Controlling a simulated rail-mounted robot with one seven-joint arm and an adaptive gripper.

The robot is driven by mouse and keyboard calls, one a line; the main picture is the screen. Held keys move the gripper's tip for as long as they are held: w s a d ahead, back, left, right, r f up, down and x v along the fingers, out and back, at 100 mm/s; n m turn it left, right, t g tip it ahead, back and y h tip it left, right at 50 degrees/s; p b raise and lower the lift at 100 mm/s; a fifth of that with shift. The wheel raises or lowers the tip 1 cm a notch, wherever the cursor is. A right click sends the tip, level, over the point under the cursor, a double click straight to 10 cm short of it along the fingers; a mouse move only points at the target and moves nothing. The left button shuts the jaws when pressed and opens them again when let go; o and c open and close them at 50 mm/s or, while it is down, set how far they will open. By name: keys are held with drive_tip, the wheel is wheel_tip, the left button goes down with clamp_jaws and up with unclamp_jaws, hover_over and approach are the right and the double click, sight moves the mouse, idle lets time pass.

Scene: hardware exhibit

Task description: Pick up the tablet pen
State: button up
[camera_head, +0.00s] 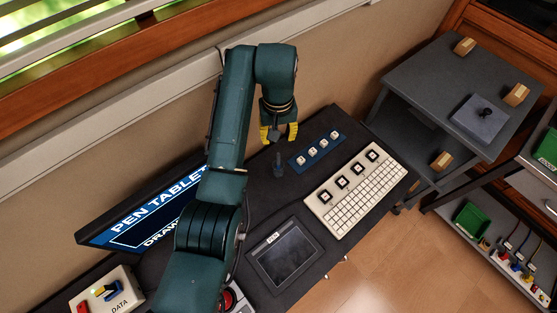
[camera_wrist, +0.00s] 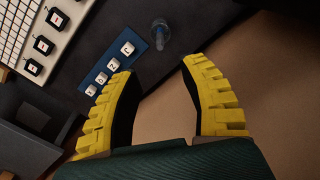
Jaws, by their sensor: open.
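My gripper (camera_head: 279,134) is open, with its yellow fingers spread above the far part of the dark desk. In the wrist view my gripper (camera_wrist: 158,68) has nothing between its fingertips. What looks like the tablet pen, a small dark grey upright piece (camera_head: 279,164), stands on the desk just below the gripper in the head view. It also shows in the wrist view as a grey-blue piece (camera_wrist: 160,36), beyond the fingertips and apart from them. Whether this is the pen alone or a pen in a holder is unclear. The drawing tablet (camera_head: 283,256) lies flat near the front edge.
A blue key strip (camera_head: 317,149) lies right of the upright piece. A white keyboard (camera_head: 357,190) is further right. A screen reading PEN TABLET (camera_head: 150,225) stands left, partly behind my arm. A DATA box (camera_head: 108,291) sits at lower left. The wall is close behind the desk.

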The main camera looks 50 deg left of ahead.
drive_tip(key=b, duration=0.3)
hover_over(278, 169)
drive_tip(key=f, duration=1.4)
drive_tip(key=shift+w+a+f, duration=0.2)
drive_tip(key=shift+f, duration=0.15)
clamp_jaws()
